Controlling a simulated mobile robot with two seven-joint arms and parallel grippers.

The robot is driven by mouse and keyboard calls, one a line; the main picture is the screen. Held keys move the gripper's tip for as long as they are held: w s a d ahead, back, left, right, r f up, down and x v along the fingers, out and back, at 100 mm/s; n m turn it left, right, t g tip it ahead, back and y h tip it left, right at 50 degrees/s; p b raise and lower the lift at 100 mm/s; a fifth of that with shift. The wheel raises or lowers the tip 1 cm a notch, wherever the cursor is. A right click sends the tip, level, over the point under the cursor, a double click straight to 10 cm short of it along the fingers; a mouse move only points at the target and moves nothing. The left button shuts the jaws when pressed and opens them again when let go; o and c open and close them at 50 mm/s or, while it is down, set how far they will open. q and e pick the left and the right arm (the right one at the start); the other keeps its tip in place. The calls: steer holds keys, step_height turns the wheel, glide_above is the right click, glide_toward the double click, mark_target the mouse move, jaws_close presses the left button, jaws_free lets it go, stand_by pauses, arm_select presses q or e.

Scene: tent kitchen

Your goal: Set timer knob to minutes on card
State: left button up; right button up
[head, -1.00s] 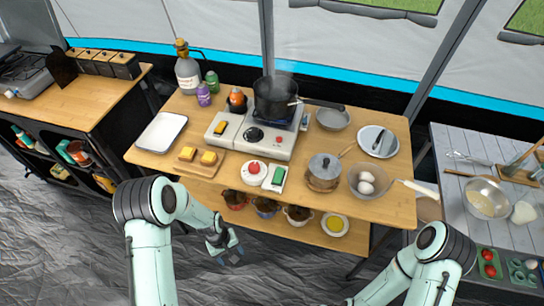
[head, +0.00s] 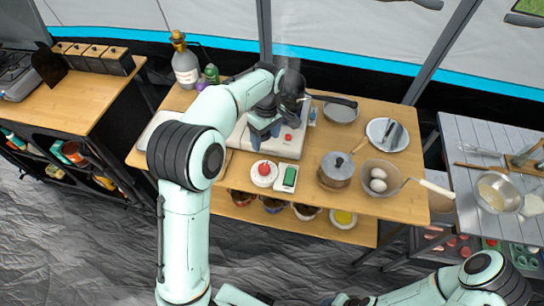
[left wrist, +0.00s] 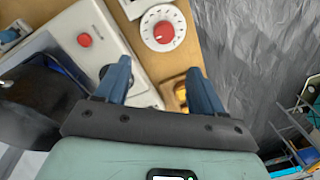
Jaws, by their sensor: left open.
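The timer (head: 263,179) is a white round dial with a red knob (head: 263,168), near the front edge of the wooden table. In the left wrist view, its red knob (left wrist: 163,32) and ring of marks lie beyond the fingertips; the numbers are too small to read. My left gripper (head: 264,133) is open and empty over the stove front, behind the timer and apart from it. Its blue fingers (left wrist: 158,74) also show in the left wrist view. I cannot make out a card with minutes. My right gripper is out of view.
A green-and-white block (head: 289,177) lies close to the right of the timer. The white stove (head: 292,150) has a red button (head: 288,137).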

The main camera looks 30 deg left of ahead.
mark_target(264, 166)
arm_select(q)
steer(key=f, duration=0.4)
steer(key=s+f, duration=0.1)
steer(key=f, duration=0.3)
steer(key=f+b, duration=0.1)
steer(key=f, duration=0.3)
steer(key=shift+s, duration=0.25)
steer(key=shift+f, duration=0.6)
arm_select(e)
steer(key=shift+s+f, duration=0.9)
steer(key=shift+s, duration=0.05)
arm_select(q)
steer(key=c, duration=1.1)
